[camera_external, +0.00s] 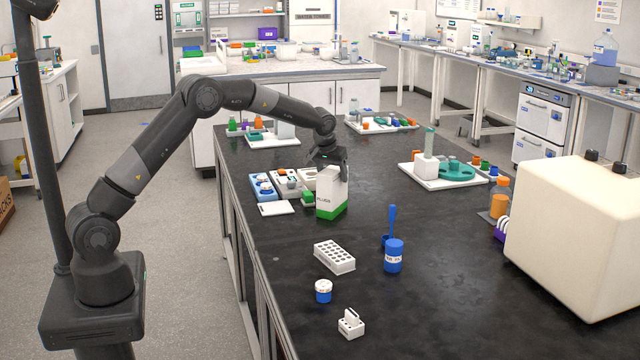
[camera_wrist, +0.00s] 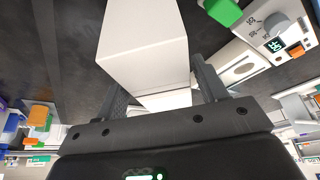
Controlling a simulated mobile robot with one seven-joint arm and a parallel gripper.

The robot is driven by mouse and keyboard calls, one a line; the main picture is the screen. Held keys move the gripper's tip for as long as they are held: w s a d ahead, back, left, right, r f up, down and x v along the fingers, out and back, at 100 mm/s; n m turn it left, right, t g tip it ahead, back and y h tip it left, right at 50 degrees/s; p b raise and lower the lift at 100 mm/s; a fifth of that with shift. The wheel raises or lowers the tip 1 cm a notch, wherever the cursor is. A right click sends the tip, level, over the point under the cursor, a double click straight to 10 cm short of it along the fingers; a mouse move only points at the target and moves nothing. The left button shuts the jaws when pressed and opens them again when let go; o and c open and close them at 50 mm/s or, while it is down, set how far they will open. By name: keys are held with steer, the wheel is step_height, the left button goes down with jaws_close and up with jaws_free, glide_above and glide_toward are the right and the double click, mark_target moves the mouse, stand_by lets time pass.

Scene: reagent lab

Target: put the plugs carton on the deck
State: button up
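The plugs carton (camera_external: 332,192) is a tall white box with a green band at its bottom and small print on its front. It is near upright at the left part of the black bench. My gripper (camera_external: 331,160) is at its top from above and behind. In the wrist view the white carton (camera_wrist: 145,50) fills the space between the two fingers (camera_wrist: 160,90), which appear closed on it. I cannot tell whether its base touches the bench. No deck is labelled in view; a grey-white device with a small display (camera_wrist: 272,42) is beside the carton.
Left of the carton are a blue-and-white unit (camera_external: 262,187), a green block (camera_external: 281,197) and a white plate (camera_external: 276,208). A white tube rack (camera_external: 334,257), a blue jar (camera_external: 394,256) and a small lidded pot (camera_external: 323,291) stand nearer.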

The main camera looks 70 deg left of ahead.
steer(key=shift+o, duration=0.7)
steer(key=shift+r, duration=0.1)
steer(key=shift+r, duration=0.2)
steer(key=v, duration=1.2)
